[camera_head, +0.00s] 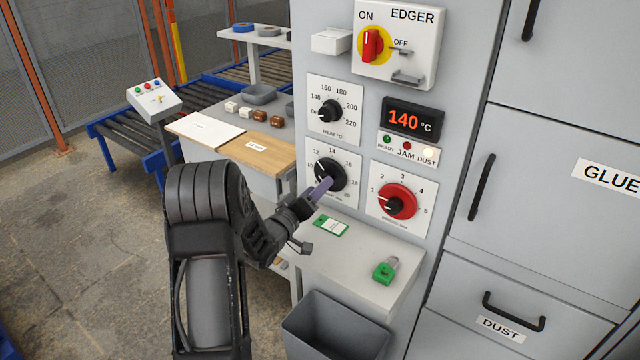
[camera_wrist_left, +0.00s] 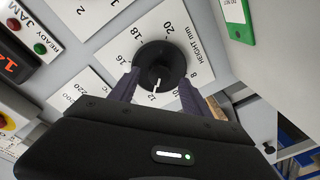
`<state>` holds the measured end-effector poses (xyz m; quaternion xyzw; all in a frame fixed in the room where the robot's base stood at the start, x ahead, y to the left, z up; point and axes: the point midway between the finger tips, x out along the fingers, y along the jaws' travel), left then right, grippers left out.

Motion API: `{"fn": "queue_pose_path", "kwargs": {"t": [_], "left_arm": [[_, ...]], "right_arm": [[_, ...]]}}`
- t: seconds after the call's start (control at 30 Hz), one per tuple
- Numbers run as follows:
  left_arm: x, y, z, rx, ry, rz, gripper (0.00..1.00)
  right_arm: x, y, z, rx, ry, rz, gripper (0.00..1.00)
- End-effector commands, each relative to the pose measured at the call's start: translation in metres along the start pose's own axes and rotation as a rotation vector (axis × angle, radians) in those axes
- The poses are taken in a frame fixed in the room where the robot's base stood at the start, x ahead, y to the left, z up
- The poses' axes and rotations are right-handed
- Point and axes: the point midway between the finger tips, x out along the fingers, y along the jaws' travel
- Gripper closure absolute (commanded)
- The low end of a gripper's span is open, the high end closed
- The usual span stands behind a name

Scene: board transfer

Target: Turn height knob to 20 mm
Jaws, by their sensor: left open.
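The height knob (camera_head: 328,174) is a round black knob on a white dial plate on the grey machine front. The dial shows numbers from 8 to 20, marked HEIGHT mm. In the left wrist view, the knob (camera_wrist_left: 160,66) has a white pointer line aimed close to the 12. My left gripper (camera_head: 317,191) is in front of the knob's lower part and hides some of the dial. In the wrist view, the open fingers of the left gripper (camera_wrist_left: 158,84) are on either side of the knob; I cannot tell whether they touch it. My right gripper is not in view.
The heat knob (camera_head: 331,111) is above and a red knob (camera_head: 397,201) is to the right. The display (camera_head: 411,119) reads 140 °C. Below, a shelf (camera_head: 350,262) holds a green tag (camera_head: 330,226) and a green padlock (camera_head: 385,270). A grey bin (camera_head: 335,325) stands underneath.

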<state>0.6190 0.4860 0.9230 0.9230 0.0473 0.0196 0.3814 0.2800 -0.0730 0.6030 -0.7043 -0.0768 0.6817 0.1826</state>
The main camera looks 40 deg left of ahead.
Motion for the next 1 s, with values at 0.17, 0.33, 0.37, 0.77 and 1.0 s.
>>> {"fn": "queue_pose_path", "kwargs": {"t": [0.17, 0.33, 0.37, 0.77, 1.0], "left_arm": [[0.018, 0.0, -0.001, 0.001, 0.0, -0.001, 0.44], [0.021, -0.001, 0.0, -0.001, 0.0, -0.001, 0.44], [0.021, -0.001, 0.0, 0.0, 0.0, -0.001, 0.44], [0.021, -0.001, 0.0, 0.0, 0.0, -0.001, 0.68], [0.021, -0.001, 0.0, 0.0, 0.0, -0.001, 0.87]], "right_arm": [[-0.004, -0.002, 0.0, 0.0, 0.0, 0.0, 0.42], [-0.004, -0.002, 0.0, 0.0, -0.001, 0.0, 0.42], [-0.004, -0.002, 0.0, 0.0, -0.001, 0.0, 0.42], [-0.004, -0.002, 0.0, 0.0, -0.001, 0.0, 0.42], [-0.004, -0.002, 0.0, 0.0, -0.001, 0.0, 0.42]]}}
